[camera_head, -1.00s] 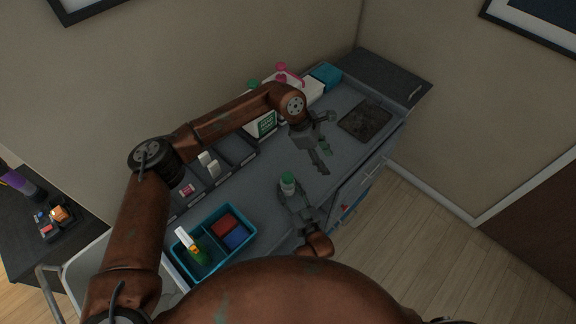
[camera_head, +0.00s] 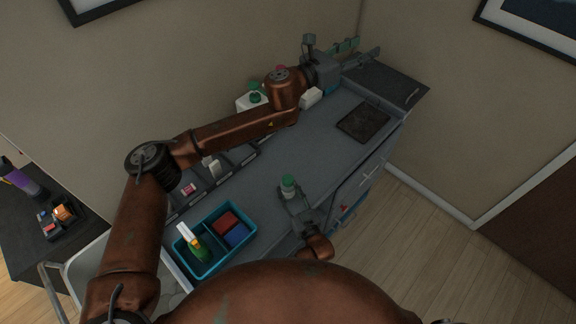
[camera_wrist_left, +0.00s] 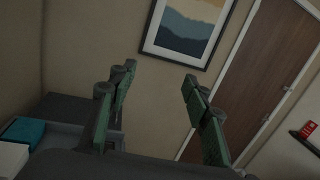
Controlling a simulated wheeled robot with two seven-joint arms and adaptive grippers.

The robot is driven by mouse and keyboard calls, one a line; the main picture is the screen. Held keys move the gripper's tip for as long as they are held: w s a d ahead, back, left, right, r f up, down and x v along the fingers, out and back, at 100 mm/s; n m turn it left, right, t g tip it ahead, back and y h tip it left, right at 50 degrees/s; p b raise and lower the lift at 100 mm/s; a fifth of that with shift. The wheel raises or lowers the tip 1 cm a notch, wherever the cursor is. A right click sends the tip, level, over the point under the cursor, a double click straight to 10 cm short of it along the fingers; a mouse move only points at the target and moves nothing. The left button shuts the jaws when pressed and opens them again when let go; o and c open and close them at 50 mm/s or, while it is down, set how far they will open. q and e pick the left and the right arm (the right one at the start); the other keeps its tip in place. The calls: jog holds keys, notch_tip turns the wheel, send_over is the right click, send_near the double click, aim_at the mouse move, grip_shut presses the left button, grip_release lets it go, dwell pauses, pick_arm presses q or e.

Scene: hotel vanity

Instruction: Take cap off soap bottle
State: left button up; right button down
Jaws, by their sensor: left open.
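The small soap bottle (camera_head: 290,194), pale with a green cap (camera_head: 288,181), is upright near the front edge of the grey counter (camera_head: 315,140). The cap is on the bottle. My right gripper (camera_head: 297,202) is low at the bottle with its fingers around or beside it; whether they are closed on it I cannot tell. My left gripper (camera_head: 362,54) is raised over the back right corner, far from the bottle. In the left wrist view its green-padded fingers (camera_wrist_left: 158,85) are wide apart with nothing between them.
A teal divided tray (camera_head: 207,262) holds a bottle and red and blue items. A grey organizer (camera_head: 233,162) lines the wall, partly behind my left arm. A white box (camera_head: 311,97) and a dark mat (camera_head: 363,122) lie at the right. The counter's middle is clear.

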pick_arm(q)
jog(key=w+a+f+n+y, duration=0.4)
jog(key=w+a+f+y, duration=0.15)
jog(key=f, duration=0.45)
jog(key=m+g+y, duration=0.2)
jog(key=g+y, duration=0.8)
send_over(288, 181)
jog(key=f, duration=2.3)
jog(key=shift+w+d+f, duration=0.1)
jog(key=shift+d, duration=0.1)
jog(key=shift+s+a+f+m+g, duration=0.15)
jog(key=shift+s+f+m+g, duration=0.05)
jog(key=shift+m+g, duration=0.1)
jog(key=shift+f, duration=3.9)
jog(key=shift+c, duration=0.4)
